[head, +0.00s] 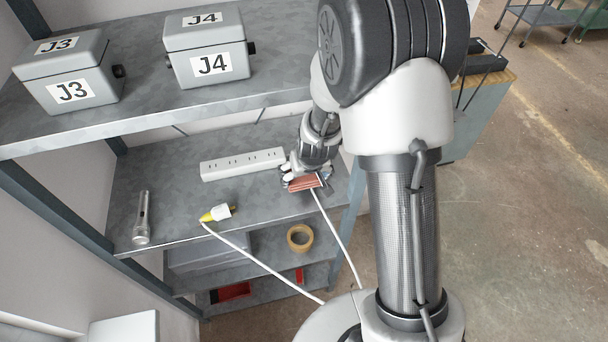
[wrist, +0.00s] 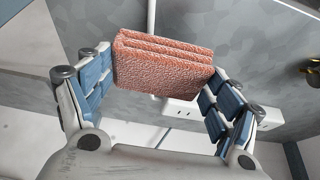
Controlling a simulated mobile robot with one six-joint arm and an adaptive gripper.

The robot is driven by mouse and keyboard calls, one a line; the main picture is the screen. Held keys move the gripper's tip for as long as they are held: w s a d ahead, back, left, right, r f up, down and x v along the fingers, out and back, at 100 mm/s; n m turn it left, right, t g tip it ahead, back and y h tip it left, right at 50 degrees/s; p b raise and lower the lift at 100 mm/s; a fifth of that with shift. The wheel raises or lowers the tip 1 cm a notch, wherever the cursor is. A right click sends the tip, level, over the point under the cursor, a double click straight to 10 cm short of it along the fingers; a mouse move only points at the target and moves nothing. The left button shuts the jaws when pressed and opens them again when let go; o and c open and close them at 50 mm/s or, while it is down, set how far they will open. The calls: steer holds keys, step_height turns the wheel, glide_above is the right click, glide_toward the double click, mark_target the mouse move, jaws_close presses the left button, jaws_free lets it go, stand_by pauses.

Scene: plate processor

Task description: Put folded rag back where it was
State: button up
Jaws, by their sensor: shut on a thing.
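The folded rag (wrist: 162,65) is a reddish-orange, layered cloth. In the wrist view it sits between the two blue-padded fingers of my gripper (wrist: 158,88), which is shut on it. In the head view the rag (head: 305,183) is at the right part of the middle shelf (head: 170,175), held by my gripper (head: 304,175). I cannot tell whether the rag touches the shelf.
A white power strip (head: 243,164) lies just left of my gripper. A yellow-and-white plug (head: 216,213) with a white cable and a grey flashlight (head: 142,217) lie farther left. The upper shelf (head: 140,102) carries boxes J3 (head: 70,75) and J4 (head: 208,48). A tape roll (head: 300,238) is below.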

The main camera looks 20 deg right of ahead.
mark_target(305, 179)
step_height(305, 179, down, 4)
steer(key=b, duration=0.3)
steer(key=shift+r, duration=0.35)
steer(key=o, duration=0.9)
steer(key=shift+c, duration=0.2)
